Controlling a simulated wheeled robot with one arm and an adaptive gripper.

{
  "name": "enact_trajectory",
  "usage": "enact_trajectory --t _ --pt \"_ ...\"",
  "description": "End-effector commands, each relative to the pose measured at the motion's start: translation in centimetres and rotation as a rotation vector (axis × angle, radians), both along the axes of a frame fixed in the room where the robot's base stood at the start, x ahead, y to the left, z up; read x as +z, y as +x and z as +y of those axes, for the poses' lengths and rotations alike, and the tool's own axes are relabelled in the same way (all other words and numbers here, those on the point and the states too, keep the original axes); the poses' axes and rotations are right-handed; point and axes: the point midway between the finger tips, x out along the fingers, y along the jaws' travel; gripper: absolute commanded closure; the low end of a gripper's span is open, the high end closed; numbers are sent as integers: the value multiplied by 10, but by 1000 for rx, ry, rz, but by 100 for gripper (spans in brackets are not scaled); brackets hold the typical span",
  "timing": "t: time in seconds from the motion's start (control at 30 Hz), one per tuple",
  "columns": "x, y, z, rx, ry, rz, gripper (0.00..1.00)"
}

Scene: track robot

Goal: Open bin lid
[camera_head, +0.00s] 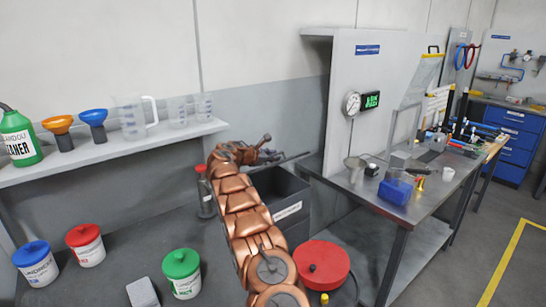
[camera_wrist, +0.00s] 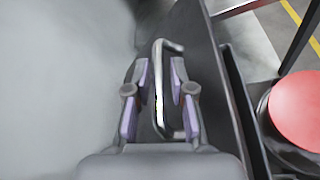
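The dark grey bin (camera_head: 290,192) with a white label stands behind my copper-coloured arm in the head view, which hides part of it. In the wrist view a bent metal bar handle (camera_wrist: 158,85) sits over a dark surface, apparently the bin's lid. My gripper (camera_wrist: 159,72) is open, with its purple-padded fingers on either side of the handle. Gaps show between the bar and the finger tips; whether the bar's lower end touches the right finger is unclear. In the head view my gripper (camera_head: 268,150) is small, above the bin, and its fingers are hard to make out.
A red round lid (camera_head: 322,265) lies right of my arm; a red disc (camera_wrist: 298,108) also shows in the wrist view. A metal workbench (camera_head: 420,210) stands at the right. A shelf (camera_head: 100,152) with jugs and funnels is at the left, above several lidded tubs.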

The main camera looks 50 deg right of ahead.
Motion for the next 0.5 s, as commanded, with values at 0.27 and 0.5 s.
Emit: enact_trajectory --t 0.27,0.5 --pt "2 2 9 1 3 3 77" --pt "11 3 29 2 -1 4 77"
